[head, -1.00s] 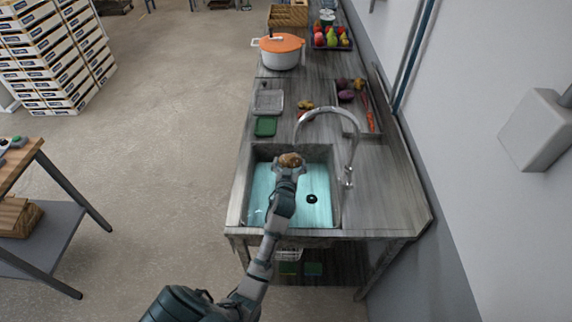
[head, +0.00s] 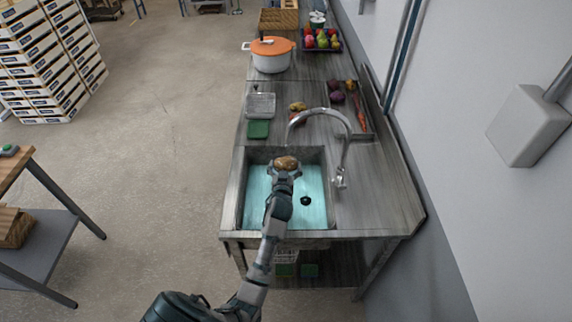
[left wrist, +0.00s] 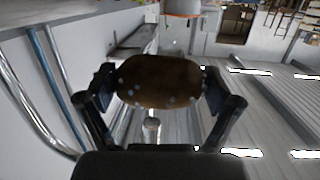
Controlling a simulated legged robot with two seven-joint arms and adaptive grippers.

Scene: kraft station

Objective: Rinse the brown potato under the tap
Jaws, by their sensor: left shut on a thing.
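The brown potato (head: 286,163) is held by my left gripper (head: 284,172) above the far part of the sink. In the left wrist view the potato (left wrist: 160,82) sits between the two fingers of the left gripper (left wrist: 160,90), with light specks on its surface. The curved metal tap (head: 340,125) arches from the right side of the sink, and its spout end is close to the potato. The sink basin (head: 318,215) has a bluish bottom with a dark round drain (head: 305,201). My right gripper is not in view.
Behind the sink are a green sponge-like block (head: 258,129), a grey tray (head: 261,105) and several vegetables. A white pot with an orange lid (head: 272,55) stands farther back. A wall runs along the right. A wooden-topped table (head: 12,168) stands at the left.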

